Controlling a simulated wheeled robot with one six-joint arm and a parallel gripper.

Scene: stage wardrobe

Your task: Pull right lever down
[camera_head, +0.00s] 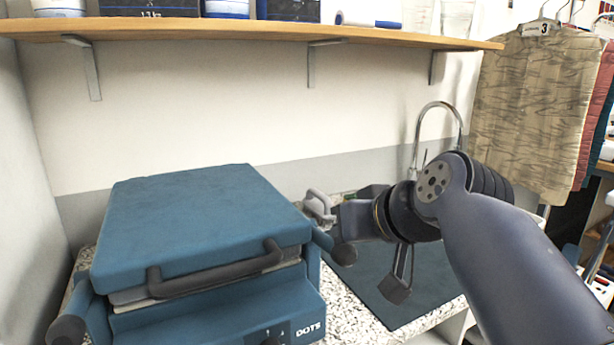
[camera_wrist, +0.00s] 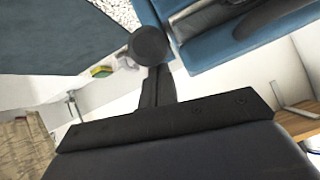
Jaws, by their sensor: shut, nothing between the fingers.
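The right lever (camera_head: 323,239) is a short blue arm at the right side of a blue press (camera_head: 205,222) marked DOTS. It ends in a round dark knob (camera_head: 344,254), and the knob also shows in the wrist view (camera_wrist: 150,44). My gripper (camera_head: 334,222) is right at the lever, just above and behind its knob in the head view. Its dark fingers (camera_wrist: 158,84) are shut and empty, and appear to reach the knob in the wrist view. I cannot tell whether they touch it. A matching left lever knob (camera_head: 66,330) shows at lower left.
The press lid has a dark front handle (camera_head: 215,274). A blue mat (camera_head: 378,296) lies on the speckled counter (camera_head: 345,318) to the right. A tap (camera_head: 437,106) stands behind my arm. A wooden shelf (camera_head: 250,31) runs above, and garments (camera_head: 535,110) hang at right.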

